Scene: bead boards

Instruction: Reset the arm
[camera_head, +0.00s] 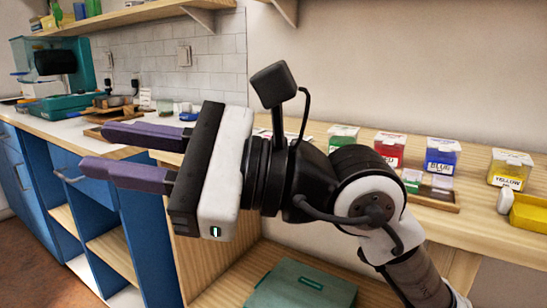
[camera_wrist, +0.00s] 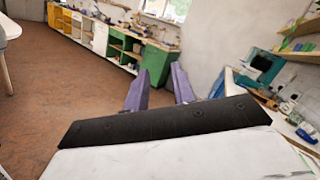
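My gripper (camera_head: 95,150) is raised in front of the workbench in the head view, its two purple fingers pointing left. The fingers stand apart with nothing between them. In the wrist view the two purple fingers (camera_wrist: 160,88) point out over the room, also with an empty gap between them. My arm comes in from the lower right and bends at a dark joint behind the gripper. It hides part of the bench top.
Green, red (camera_head: 390,148), blue (camera_head: 442,155) and yellow (camera_head: 509,168) boxes stand along the wooden bench (camera_head: 475,222). A small tray (camera_head: 432,199) and a yellow bin (camera_head: 530,212) sit near them. A teal box (camera_head: 302,287) lies below. Open brown floor (camera_wrist: 60,100) shows left.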

